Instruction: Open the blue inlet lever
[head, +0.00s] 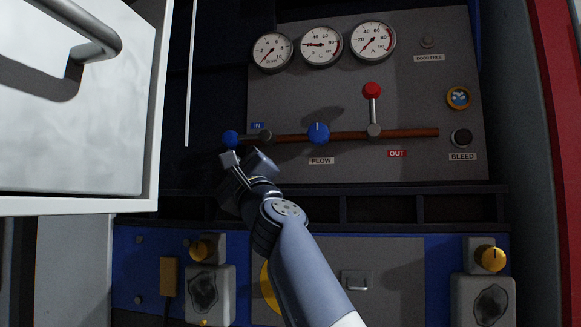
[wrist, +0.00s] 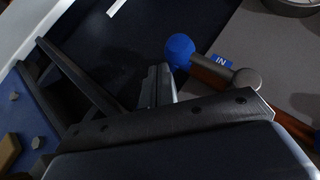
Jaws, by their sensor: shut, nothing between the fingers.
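The blue inlet lever has a blue ball knob (head: 230,138) and lies level along the copper pipe (head: 345,135), pointing left from its grey pivot (head: 265,136), just below the blue IN label (head: 257,126). My gripper (head: 229,158) is just below the blue knob in the head view. The fingers are empty. Whether they touch the lever on its far side cannot be told.
On the same panel are a blue flow knob (head: 318,133), an upright red-tipped outlet lever (head: 372,91) and a black bleed knob (head: 461,138). Gauges (head: 319,46) sit above. An open white door (head: 150,130) stands at left. A dark ledge (head: 400,208) runs below the panel.

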